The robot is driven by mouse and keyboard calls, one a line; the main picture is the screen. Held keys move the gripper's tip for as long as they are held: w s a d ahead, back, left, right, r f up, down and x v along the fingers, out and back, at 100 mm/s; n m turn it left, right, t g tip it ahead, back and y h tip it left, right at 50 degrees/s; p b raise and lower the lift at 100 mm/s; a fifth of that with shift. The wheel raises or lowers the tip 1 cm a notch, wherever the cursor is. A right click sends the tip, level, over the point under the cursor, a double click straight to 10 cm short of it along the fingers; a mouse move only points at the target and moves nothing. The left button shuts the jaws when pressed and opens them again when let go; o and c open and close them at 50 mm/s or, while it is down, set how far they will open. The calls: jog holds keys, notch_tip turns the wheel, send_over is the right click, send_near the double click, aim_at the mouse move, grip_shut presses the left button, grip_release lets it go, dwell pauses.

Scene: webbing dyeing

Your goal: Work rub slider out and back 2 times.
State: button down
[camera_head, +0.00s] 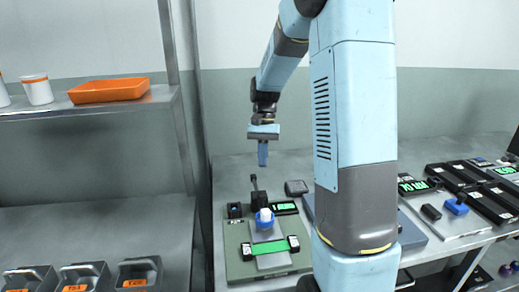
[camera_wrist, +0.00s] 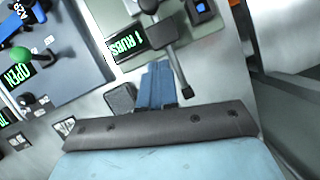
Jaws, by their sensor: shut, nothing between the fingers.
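The rub tester stands on the table with a grey-green base plate (camera_head: 232,262). On its silver track sits a blue piece with a white top (camera_head: 264,218), seemingly the rub slider, behind a green strip (camera_head: 270,248) held by black clamps. A black upright with a lever (camera_head: 255,188) rises behind it; it also shows large in the wrist view (camera_wrist: 165,35). The tester's display (camera_wrist: 125,42) appears to read 1 RUBS. My gripper (camera_head: 263,164) is shut and empty, above and behind the tester, touching nothing in the head view. Its blue fingers lie together in the wrist view (camera_wrist: 158,68).
A small grey box (camera_head: 296,187) lies behind the display. Other displays and black devices (camera_head: 468,180) fill the table's right side. Several labelled bins (camera_head: 138,272) stand lower left; an orange tray (camera_head: 109,90) is on the shelf. A metal post (camera_head: 184,100) stands left.

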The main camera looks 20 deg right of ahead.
aim_at(259, 192)
jog(key=s+f, duration=0.1)
jog(key=s+a+f, duration=0.1)
jog(key=s, duration=0.1)
jog(key=s+a+f, duration=0.1)
jog(key=f, duration=0.1)
jog(key=shift+s+a, duration=0.1)
jog(key=shift+s, duration=0.1)
jog(key=shift+s+a, duration=0.15)
jog(key=shift+s, duration=0.15)
